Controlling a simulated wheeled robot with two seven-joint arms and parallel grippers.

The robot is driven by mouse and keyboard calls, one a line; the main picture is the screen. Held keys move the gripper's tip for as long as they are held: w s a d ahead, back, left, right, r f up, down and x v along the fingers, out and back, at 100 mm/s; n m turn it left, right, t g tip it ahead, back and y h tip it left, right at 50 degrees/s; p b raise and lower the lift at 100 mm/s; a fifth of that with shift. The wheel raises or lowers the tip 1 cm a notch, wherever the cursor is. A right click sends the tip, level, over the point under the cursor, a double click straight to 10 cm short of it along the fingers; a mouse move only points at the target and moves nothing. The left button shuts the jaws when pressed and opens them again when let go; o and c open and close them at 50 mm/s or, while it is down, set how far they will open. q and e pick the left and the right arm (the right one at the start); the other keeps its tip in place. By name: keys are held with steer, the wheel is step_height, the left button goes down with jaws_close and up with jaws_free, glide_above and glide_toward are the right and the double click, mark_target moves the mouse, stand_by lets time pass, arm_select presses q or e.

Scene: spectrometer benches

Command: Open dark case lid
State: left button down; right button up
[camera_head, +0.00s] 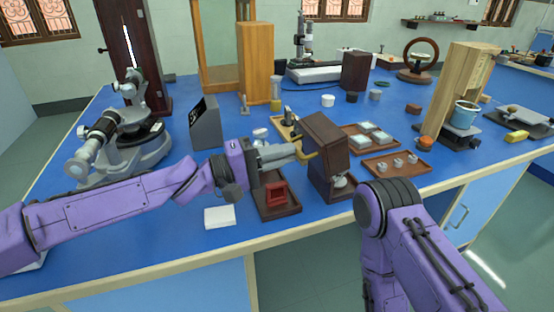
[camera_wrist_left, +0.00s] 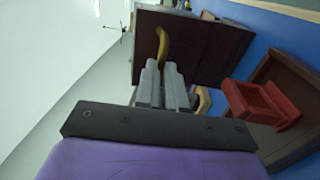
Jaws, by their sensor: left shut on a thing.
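The dark wooden case (camera_head: 325,150) stands upright near the front of the blue bench, right of my left gripper. Its dark brown face also shows in the left wrist view (camera_wrist_left: 207,48). A curved brass handle (camera_head: 307,155) sticks out from the side of the case. It shows in the left wrist view (camera_wrist_left: 162,45) at the fingertips. My left gripper (camera_head: 296,152) reaches in from the left and is shut on this handle. The grey fingers show close together in the left wrist view (camera_wrist_left: 165,70). My right arm shows at the lower right, but its gripper is not in view.
Trays of small parts (camera_head: 397,176) lie right of the case. A grey spectrometer (camera_head: 120,145) stands at the left.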

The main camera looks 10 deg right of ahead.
arm_select(q)
steer(key=shift+s+d+f, duration=0.15)
steer(key=shift+s+f, duration=0.1)
steer(key=shift+f, duration=0.45)
steer(key=c, duration=1.7)
jaws_free()
steer(key=o, duration=0.5)
steer(key=shift+d+f, duration=0.1)
steer(key=shift+d, duration=0.1)
steer(key=shift+w+d, duration=0.15)
steer(key=shift+w, duration=0.05)
steer(key=shift+a, duration=0.25)
steer(key=s+a, duration=0.1)
steer(key=a, duration=0.9)
steer(key=shift+a, duration=0.2)
